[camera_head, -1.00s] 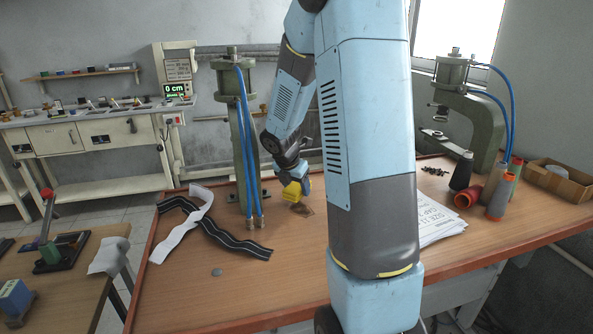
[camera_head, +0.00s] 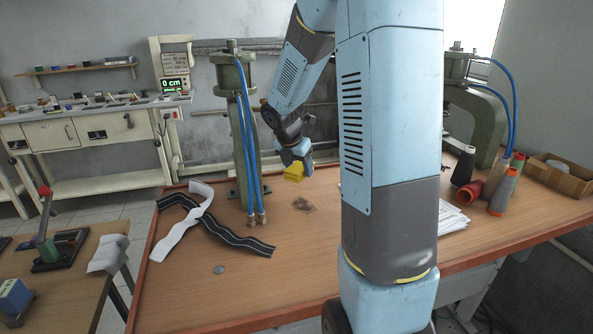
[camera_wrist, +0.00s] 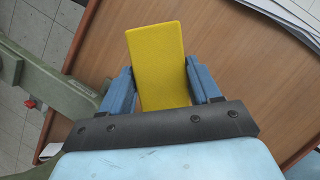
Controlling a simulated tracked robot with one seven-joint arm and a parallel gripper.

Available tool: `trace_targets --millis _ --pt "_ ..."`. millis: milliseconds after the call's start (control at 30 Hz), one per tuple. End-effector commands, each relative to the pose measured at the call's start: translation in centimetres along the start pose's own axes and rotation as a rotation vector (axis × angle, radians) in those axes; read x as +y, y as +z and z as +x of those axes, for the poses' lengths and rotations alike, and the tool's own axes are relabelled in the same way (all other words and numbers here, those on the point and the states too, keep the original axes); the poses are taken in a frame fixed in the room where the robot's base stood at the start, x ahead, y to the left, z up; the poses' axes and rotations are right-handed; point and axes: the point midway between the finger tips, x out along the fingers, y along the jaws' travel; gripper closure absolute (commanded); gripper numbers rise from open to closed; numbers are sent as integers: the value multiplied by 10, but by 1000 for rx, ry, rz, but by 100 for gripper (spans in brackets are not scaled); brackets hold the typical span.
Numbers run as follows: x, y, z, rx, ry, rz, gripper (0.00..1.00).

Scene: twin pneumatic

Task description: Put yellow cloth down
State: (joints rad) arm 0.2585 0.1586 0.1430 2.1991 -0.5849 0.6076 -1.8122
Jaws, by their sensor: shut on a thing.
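The yellow cloth (camera_wrist: 160,62) is a flat yellow rectangle between the two blue fingers of my gripper (camera_wrist: 162,88) in the wrist view. My gripper is shut on it. In the head view, my gripper (camera_head: 297,165) holds the yellow cloth (camera_head: 293,172) above the wooden table (camera_head: 290,285), just right of the left green press. It appears to be clear of the table top. Part of the cloth is hidden by the gripper.
The left green press (camera_head: 247,130) with blue hoses stands close beside my gripper. A small brown piece (camera_head: 304,205) lies on the table below it. White and black strips (camera_head: 215,225) lie to the left. Papers (camera_head: 452,218) and several spools (camera_head: 490,188) are at right. The front middle is clear.

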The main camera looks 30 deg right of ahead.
Motion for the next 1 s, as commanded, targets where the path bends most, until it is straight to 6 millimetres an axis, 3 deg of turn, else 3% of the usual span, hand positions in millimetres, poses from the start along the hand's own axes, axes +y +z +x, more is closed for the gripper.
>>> trace_targets --millis 267,600,800,1000 --pt "-4 1 -3 -1 1 -1 66" --pt "-53 10 -37 -4 6 -18 66" --pt "-73 11 -50 -2 11 -29 66" --pt "-66 18 -42 1 11 -34 66"
